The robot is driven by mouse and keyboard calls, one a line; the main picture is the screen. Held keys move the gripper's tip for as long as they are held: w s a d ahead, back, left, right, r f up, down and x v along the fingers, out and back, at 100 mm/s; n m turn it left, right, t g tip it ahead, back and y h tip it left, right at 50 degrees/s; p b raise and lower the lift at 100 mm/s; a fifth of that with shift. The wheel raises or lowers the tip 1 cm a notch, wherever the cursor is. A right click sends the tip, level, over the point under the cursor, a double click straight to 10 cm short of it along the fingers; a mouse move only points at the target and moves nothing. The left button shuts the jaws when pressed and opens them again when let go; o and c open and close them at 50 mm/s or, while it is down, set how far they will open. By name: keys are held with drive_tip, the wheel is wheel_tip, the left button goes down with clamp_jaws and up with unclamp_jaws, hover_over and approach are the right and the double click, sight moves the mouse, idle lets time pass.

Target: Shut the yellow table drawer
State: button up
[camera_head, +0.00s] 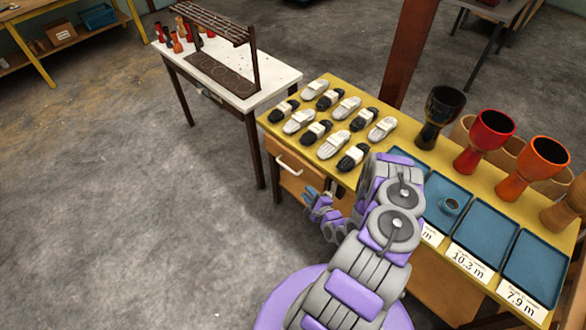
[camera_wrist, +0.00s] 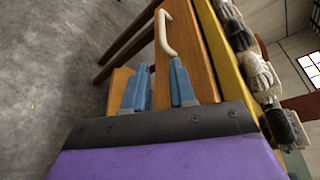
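The yellow table (camera_head: 384,142) stands at the right in the head view. Its wooden drawer (camera_head: 284,179) is under the near left end, with a pale curved handle (camera_head: 290,165) on the front. I cannot tell how far the drawer stands out. My gripper (camera_head: 318,197) is low beside the drawer, right of the handle. In the wrist view the drawer front (camera_wrist: 197,66) lies along the yellow table edge (camera_wrist: 222,50), with the handle (camera_wrist: 163,36) just beyond the fingertips. The two blue fingers are apart with nothing held; one overlaps the drawer front. Contact is unclear.
Several black and white shoe-like items (camera_head: 340,118) lie on the table, with blue trays (camera_head: 468,226) and goblet drums (camera_head: 485,140) farther right. A white-topped table (camera_head: 265,92) with a rack stands behind. The grey floor (camera_head: 130,200) at the left is clear.

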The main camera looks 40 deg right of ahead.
approach(288, 168)
drive_tip(key=x, duration=0.2)
drive_tip(key=b+x, duration=0.1)
drive_tip(key=x, duration=0.2)
drive_tip(key=f+b+x, duration=0.1)
drive_tip(key=x, duration=0.2)
drive_tip(key=shift+d, duration=0.15)
drive_tip(key=shift+w+b, duration=0.4)
drive_tip(key=shift+w, duration=0.25)
drive_tip(key=shift+w+d+f, duration=0.1)
drive_tip(key=shift+w, duration=0.2)
drive_tip(key=shift+d+f, duration=0.1)
drive_tip(key=shift+d, duration=0.15)
drive_tip(key=shift+a, duration=0.2)
clamp_jaws()
drive_tip(key=shift+d, duration=0.1)
